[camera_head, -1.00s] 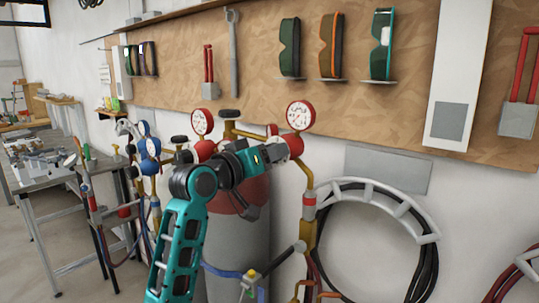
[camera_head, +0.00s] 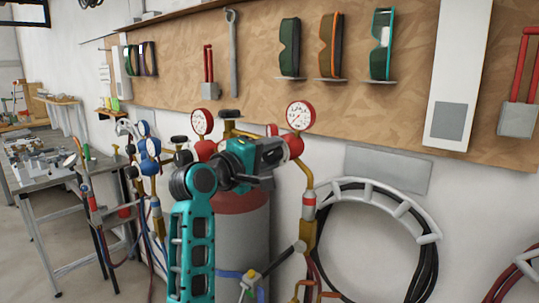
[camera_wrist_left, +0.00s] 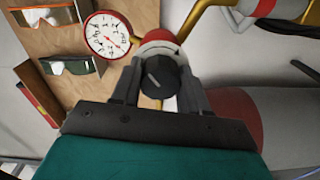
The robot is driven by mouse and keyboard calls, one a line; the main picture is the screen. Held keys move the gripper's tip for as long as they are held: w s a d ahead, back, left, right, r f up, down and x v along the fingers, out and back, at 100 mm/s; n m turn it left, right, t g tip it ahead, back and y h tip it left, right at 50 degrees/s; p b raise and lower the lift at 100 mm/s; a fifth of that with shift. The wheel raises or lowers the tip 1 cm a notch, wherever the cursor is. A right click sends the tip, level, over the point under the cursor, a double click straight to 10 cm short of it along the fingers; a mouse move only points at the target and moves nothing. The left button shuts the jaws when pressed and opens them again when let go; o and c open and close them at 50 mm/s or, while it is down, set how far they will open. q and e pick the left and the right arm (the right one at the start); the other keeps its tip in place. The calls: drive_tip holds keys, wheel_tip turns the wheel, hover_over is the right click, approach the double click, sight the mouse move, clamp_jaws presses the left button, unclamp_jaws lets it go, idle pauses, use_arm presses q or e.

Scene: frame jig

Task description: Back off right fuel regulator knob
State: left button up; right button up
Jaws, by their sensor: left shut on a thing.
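The right fuel regulator is red, with a round white-faced gauge (camera_head: 300,116) and a red body (camera_head: 294,146) in the head view. My left gripper (camera_head: 279,153) reaches in from the left and meets the front of this body. In the left wrist view, the dark round knob (camera_wrist_left: 158,78), with a pale line on its face, sits between the two fingers of my left gripper (camera_wrist_left: 157,88), which is shut on it. The gauge (camera_wrist_left: 107,35) is up and left of the knob there. In the head view the gripper hides the knob. My right gripper is not in view.
A grey cylinder with a red top (camera_head: 243,230) stands behind and below my left arm. A second red gauge (camera_head: 202,121) and blue-gauge regulators (camera_head: 153,147) are to the left. A coiled hose on a white rack (camera_head: 380,190) hangs at right.

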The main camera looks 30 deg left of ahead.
use_arm(q)
drive_tip(key=n, duration=0.4)
drive_tip(key=shift+n, duration=2.3)
drive_tip(key=o, duration=1.1)
drive_tip(key=shift+c, duration=0.2)
drive_tip(key=shift+s, duration=0.1)
drive_tip(key=s+a, duration=0.1)
drive_tip(key=s, duration=1.1)
drive_tip(key=shift+s, duration=0.35)
